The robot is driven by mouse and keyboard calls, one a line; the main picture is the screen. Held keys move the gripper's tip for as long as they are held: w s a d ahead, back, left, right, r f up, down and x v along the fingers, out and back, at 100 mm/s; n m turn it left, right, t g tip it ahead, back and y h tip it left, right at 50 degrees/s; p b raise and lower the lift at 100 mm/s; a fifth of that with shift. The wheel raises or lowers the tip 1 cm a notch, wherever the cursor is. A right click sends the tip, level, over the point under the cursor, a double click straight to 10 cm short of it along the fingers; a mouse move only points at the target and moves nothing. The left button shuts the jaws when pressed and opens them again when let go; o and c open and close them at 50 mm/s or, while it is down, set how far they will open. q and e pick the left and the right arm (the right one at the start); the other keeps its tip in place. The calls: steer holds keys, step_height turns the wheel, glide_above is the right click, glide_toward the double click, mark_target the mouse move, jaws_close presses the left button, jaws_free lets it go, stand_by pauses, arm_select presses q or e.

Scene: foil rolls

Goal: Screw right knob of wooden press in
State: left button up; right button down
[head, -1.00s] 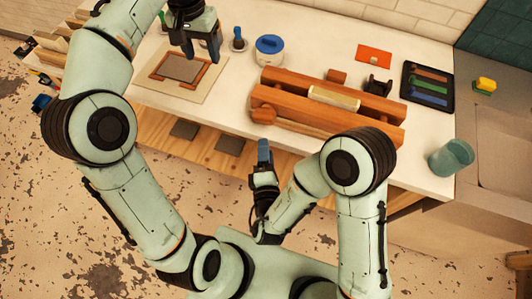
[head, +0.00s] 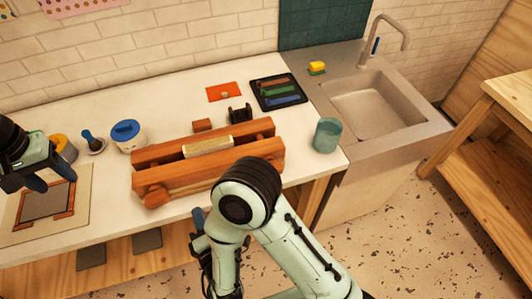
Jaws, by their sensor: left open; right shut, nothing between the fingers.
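The wooden press (head: 180,176) lies on the white table, with two long reddish-brown beams and a pale block (head: 208,147) between them. Its left knob (head: 156,197) shows at the front left. The right knob cannot be made out; my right arm covers the front right of the press. My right gripper (head: 198,218) is shut and empty, with blue fingertips pointing up, in front of the press below the table edge. My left gripper (head: 50,176) is open and empty at the left edge of the view, above a framed board, well left of the press.
A teal cup (head: 327,135) stands near the table's right end. Behind the press are a black tray (head: 278,92), an orange card (head: 225,92) and a small black stand (head: 239,113). A blue-lidded jar (head: 127,136) stands left. A sink (head: 372,108) is at right.

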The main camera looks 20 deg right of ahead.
steer(key=w+d+m+h, duration=0.3)
steer(key=d+m+h, duration=0.2)
steer(key=d+h, duration=0.45)
steer(key=m+g+h, duration=0.3)
steer(key=m+h, duration=0.3)
steer(key=m, duration=0.1)
glide_toward(282, 166)
steer(key=w+r, duration=0.1)
steer(key=w, duration=0.1)
steer(key=s+d+r+m+g+y, duration=0.2)
steer(key=s+d+r+m+g, duration=0.3)
steer(key=m+g, duration=0.9)
steer(key=s+d+r+m+g+y, duration=0.1)
steer(key=s+d+m+g+y, duration=0.2)
steer(key=d+m+g, duration=1.1)
steer(key=w+a+r+m+t+y, duration=1)
steer(key=w+m+t, duration=0.35)
steer(key=m, duration=0.45)
steer(key=shift+t+y, duration=0.35)
steer(key=shift+t, duration=0.1)
steer(key=f, duration=0.4)
steer(key=a+f, duration=0.1)
steer(key=f, duration=0.7)
steer(key=shift+s+a+f, duration=0.3)
steer(key=shift+a+f, duration=0.1)
steer(key=shift+d+f+y, duration=0.2)
steer(key=shift+y, duration=0.3)
